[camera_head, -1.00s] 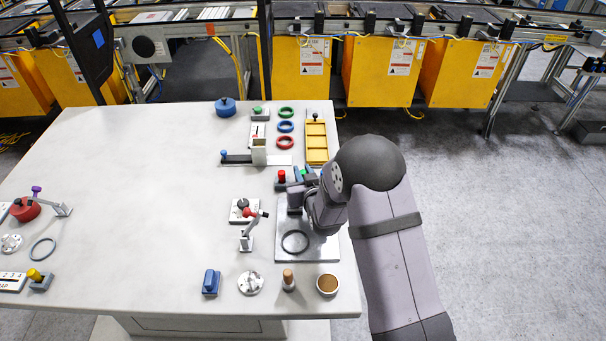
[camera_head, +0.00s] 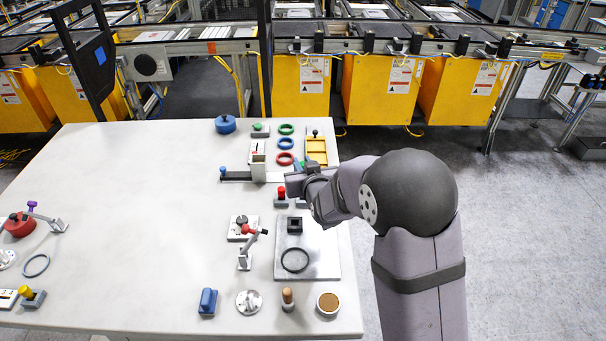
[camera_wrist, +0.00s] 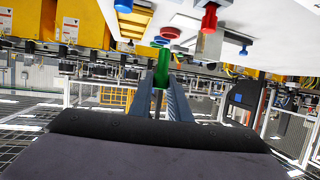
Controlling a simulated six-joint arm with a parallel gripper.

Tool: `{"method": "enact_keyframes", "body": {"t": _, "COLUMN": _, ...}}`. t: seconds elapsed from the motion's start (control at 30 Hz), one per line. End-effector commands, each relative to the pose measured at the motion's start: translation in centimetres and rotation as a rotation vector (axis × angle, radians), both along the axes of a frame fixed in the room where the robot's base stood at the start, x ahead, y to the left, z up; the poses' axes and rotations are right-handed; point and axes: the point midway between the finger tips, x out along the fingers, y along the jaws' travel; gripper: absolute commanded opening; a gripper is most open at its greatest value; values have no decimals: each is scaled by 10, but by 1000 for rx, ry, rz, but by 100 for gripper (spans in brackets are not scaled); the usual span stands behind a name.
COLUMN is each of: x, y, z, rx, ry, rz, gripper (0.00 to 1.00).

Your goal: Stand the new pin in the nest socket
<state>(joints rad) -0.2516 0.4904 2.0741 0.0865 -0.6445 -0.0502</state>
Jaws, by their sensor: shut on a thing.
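A green pin (camera_wrist: 162,68) is between the two grey fingers of my gripper (camera_wrist: 165,95) in the wrist view. The pin sticks out past the fingertips. In the head view my gripper (camera_head: 296,184) is over the right part of the table, beyond the metal plate (camera_head: 325,262); the arm and fingers hide most of the pin there. A small dark square block with a hole (camera_head: 294,225), which looks like the nest socket, sits on the far part of the plate. My gripper is apart from it. I cannot tell what is inside the hole.
A black ring (camera_head: 295,260) lies on the plate. A red-topped block (camera_head: 281,195) stands close to my gripper. A red-handled clamp (camera_head: 245,250) stands left of the plate. A yellow tray (camera_head: 316,150) and several coloured rings lie beyond. The table's middle left is clear.

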Motion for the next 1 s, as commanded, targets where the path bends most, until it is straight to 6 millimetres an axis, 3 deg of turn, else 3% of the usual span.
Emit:
{"method": "enact_keyframes", "body": {"t": 0.27, "x": -1, "y": 4, "z": 10, "rx": 0, "ry": 0, "rz": 6, "gripper": 0}}
{"method": "enact_keyframes", "body": {"t": 0.47, "x": -8, "y": 33, "z": 34, "rx": 0, "ry": -4, "rz": 56, "gripper": 0}}
{"method": "enact_keyframes", "body": {"t": 0.57, "x": -25, "y": 55, "z": 43, "rx": -2, "ry": 3, "rz": 100, "gripper": 0}}
{"method": "enact_keyframes", "body": {"t": 0.7, "x": -62, "y": 67, "z": 31, "rx": -4, "ry": 5, "rz": 119, "gripper": 0}}
{"method": "enact_keyframes", "body": {"t": 0.83, "x": -89, "y": 56, "z": 17, "rx": -6, "ry": 4, "rz": 89, "gripper": 0}}
{"method": "enact_keyframes", "body": {"t": 1.0, "x": -107, "y": 25, "z": 8, "rx": -3, "ry": -3, "rz": 10, "gripper": 0}}
